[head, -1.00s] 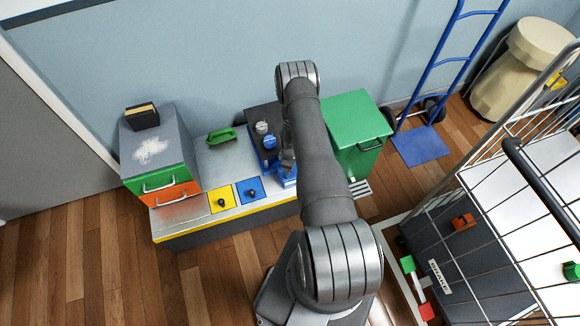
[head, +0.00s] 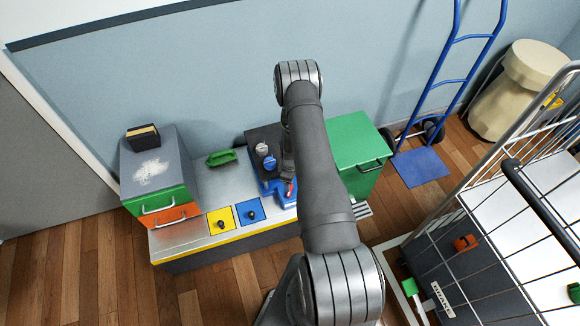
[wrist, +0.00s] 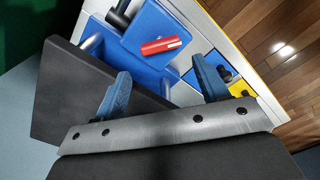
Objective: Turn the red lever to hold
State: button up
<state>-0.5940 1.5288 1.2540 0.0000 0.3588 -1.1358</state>
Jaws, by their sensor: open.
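The red lever (wrist: 157,47) is a short red bar with a white mark near one end. In the wrist view it lies on a blue block (wrist: 150,25), slightly slanted. In the head view the red lever (head: 291,189) shows as a small red piece beside my arm, on the blue fixture (head: 276,190). My gripper (wrist: 163,87) is open, its two blue fingers spread, with nothing between the tips. The lever lies beyond the fingertips in the picture, apart from them. No hold marking is readable. My arm hides part of the fixture in the head view.
A dark panel (wrist: 80,95) stands close by the left finger. Yellow (head: 221,220) and blue (head: 249,211) plates with black knobs lie left of the fixture. A green box (head: 356,145) stands right. A wire cart (head: 500,230) is at far right.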

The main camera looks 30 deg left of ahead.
notch_tip(320, 180, up, 10)
dwell(0.4)
dwell(0.5)
notch_tip(320, 180, down, 17)
jog(key=shift+f, duration=0.15)
dwell(0.7)
